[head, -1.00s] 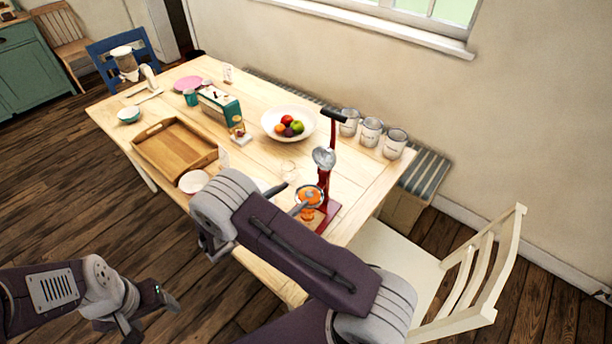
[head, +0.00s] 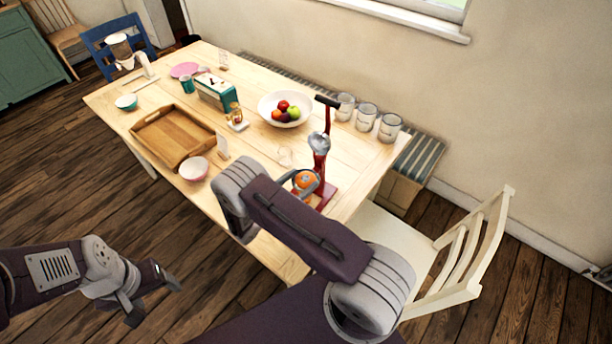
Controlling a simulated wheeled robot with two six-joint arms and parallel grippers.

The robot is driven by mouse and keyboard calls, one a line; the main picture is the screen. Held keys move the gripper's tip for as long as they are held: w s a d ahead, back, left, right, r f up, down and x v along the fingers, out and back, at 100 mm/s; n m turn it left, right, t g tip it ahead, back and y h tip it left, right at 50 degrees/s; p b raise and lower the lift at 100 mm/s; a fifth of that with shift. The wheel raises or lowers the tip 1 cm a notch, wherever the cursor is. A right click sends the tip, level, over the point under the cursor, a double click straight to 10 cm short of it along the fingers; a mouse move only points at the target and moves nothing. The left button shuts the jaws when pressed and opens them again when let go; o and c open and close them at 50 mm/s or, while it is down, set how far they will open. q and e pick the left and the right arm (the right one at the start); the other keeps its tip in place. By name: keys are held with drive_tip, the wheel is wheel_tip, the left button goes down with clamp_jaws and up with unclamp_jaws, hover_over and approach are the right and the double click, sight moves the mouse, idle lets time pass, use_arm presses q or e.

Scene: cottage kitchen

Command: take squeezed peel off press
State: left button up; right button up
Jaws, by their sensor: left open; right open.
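The red citrus press (head: 322,168) stands near the table's right end, with its black-tipped lever up and its metal cone raised. Orange peel (head: 306,180) shows low at the press, at its cup. My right gripper (head: 303,183) is at the peel, its grey fingers by it, partly hidden behind my own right arm. The jaws are open; whether they touch the peel I cannot tell. My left gripper (head: 152,290) is open and empty, low over the floor in front of the table.
A fruit bowl (head: 266,109), several canisters (head: 366,117), a wooden tray (head: 150,147), a pink-white bowl (head: 194,169) and a teal box (head: 216,93) are on the table. A white chair (head: 470,250) stands at right.

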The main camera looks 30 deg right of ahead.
sight(305, 183)
drive_tip(key=shift+w+d+f, duration=0.15)
drive_tip(key=shift+w+d, duration=0.05)
drive_tip(key=shift+s+a, duration=0.1)
drive_tip(key=c, duration=0.6)
drive_tip(key=shift+r, duration=0.4)
drive_tip(key=r, duration=0.3)
drive_tip(key=s+r, duration=0.1)
drive_tip(key=shift+d+r, duration=0.15)
drive_tip(key=shift+d, duration=0.2)
drive_tip(key=s+d+r, duration=0.2)
drive_tip(key=s, duration=0.1)
drive_tip(key=s+d+r, duration=0.1)
drive_tip(key=s+r, duration=0.1)
drive_tip(key=s, duration=0.1)
drive_tip(key=s+d+r+b, duration=0.1)
drive_tip(key=s+d+r, duration=0.1)
drive_tip(key=shift+s+d, duration=0.35)
drive_tip(key=shift+s, duration=0.05)
